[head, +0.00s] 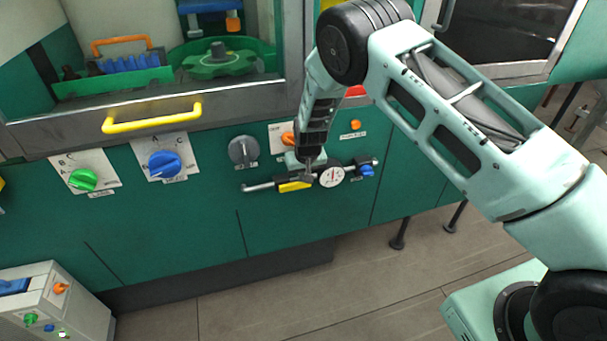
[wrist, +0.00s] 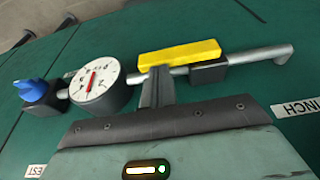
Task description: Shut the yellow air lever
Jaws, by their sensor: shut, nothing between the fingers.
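The yellow air lever (head: 295,186) sits on a grey pipe on the front of the green machine, left of a round white gauge (head: 331,177). In the wrist view the yellow lever (wrist: 180,55) lies roughly along the pipe, above a dark valve body (wrist: 208,71). My gripper (head: 308,177) is shut and empty. Its fingertips (wrist: 157,75) are at the lever's gauge-side end and look close to or touching it; I cannot tell which. The gauge (wrist: 95,80) shows beside the fingers.
A blue knob (head: 367,170) is at the pipe's right end. A grey dial (head: 243,150), a blue dial (head: 164,164) and a green dial (head: 83,180) are on the panel. A yellow handle (head: 152,117) juts out above. The floor (head: 270,310) in front is clear.

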